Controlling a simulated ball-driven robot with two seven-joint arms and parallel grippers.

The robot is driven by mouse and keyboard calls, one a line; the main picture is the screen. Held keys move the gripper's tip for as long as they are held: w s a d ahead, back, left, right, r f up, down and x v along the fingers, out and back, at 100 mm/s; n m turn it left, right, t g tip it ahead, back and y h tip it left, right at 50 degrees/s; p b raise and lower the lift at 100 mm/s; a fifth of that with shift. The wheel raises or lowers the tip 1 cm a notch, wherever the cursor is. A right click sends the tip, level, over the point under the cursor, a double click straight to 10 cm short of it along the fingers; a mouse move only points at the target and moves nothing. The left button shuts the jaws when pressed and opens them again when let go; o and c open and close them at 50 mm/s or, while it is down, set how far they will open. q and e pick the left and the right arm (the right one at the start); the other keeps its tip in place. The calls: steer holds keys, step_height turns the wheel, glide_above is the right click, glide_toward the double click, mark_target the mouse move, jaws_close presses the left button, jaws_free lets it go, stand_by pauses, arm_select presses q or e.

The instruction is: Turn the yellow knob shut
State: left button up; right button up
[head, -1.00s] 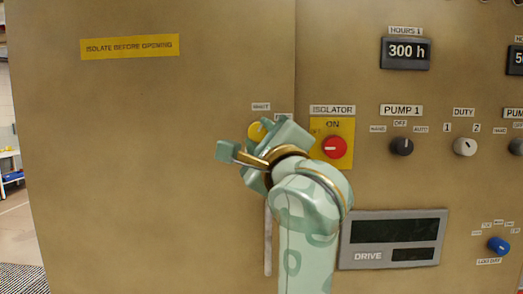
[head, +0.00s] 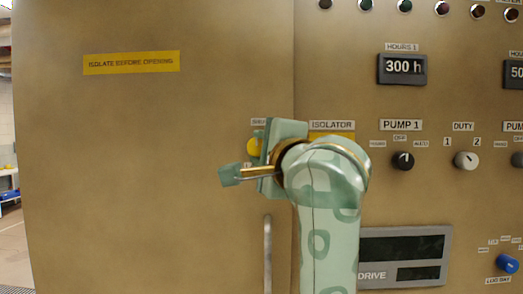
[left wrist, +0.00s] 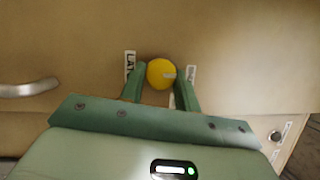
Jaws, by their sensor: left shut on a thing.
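The yellow knob (head: 253,147) sits on the tan cabinet door, left of the door's seam, and is partly hidden by my left gripper (head: 262,153) in the head view. In the left wrist view the round knob (left wrist: 160,70) lies between the two green fingers of my left gripper (left wrist: 163,82), which is shut on it. A pale mark on the knob points right in that view, towards a small white label (left wrist: 191,74). Another label (left wrist: 130,66) stands at the knob's left. My right gripper is not in view.
A vertical door handle (head: 267,250) is below the knob, and shows at the left in the wrist view. The isolator's yellow plate (head: 332,134) is mostly behind my left arm. The pump 1 switch (head: 403,160) and drive display (head: 403,258) are to the right.

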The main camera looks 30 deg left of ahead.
arm_select(q)
steer(key=o, duration=1)
steer(key=shift+w, duration=0.1)
steer(key=p+v, duration=0.1)
steer(key=v, duration=1.5)
steer(key=shift+d+f+p, duration=0.1)
steer(key=shift+d+p, duration=0.05)
steer(key=shift+p, duration=0.2)
